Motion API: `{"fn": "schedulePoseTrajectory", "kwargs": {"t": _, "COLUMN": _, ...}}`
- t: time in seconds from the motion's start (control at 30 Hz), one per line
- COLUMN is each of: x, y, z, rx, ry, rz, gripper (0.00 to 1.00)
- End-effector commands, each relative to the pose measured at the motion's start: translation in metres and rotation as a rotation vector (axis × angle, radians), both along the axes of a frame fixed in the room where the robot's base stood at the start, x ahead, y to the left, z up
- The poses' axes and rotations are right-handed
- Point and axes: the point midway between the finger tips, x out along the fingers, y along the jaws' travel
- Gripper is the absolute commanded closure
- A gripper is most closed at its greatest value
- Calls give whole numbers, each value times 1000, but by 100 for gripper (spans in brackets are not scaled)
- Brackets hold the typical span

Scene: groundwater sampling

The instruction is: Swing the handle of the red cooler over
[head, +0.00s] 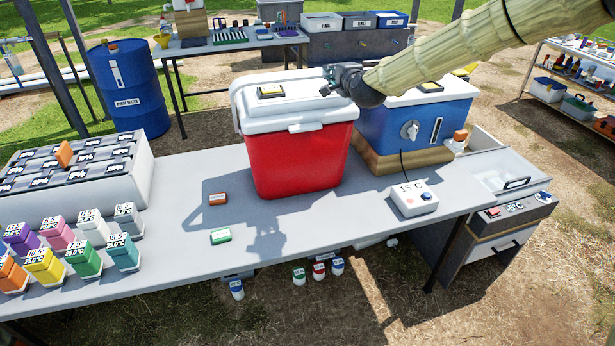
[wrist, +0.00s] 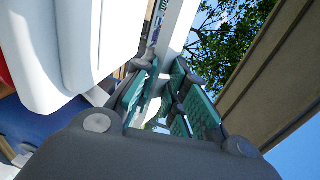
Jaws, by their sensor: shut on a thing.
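The red cooler (head: 297,160) stands on the grey table, with its white lid (head: 318,110) closed. Its white handle (head: 235,108) shows as a strip at the lid's left side; much of the rest blends with the lid or is hidden. My gripper (head: 330,80) is at the back right of the lid, small and partly hidden by my arm in the head view. In the wrist view, the green-padded fingers of my gripper (wrist: 168,92) are around a white bar, the handle (wrist: 179,25), and closed on it. The lid (wrist: 75,45) is close on the left there.
A blue cooler box (head: 400,138) with a dial stands close to the right of the red cooler. A white 15°C box (head: 414,199) sits in front of it. Red (head: 218,198) and green (head: 221,237) small items lie at the front left. Colored bottles (head: 82,258) fill the table's left end.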

Motion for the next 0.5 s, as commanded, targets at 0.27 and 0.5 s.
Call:
{"fn": "schedulePoseTrajectory", "kwargs": {"t": 0.27, "x": 11, "y": 3, "z": 12, "rx": -3, "ry": 12, "rz": -2, "gripper": 100}}
{"fn": "schedulePoseTrajectory", "kwargs": {"t": 0.5, "x": 32, "y": 10, "z": 17, "rx": -15, "ry": 51, "rz": -1, "gripper": 100}}
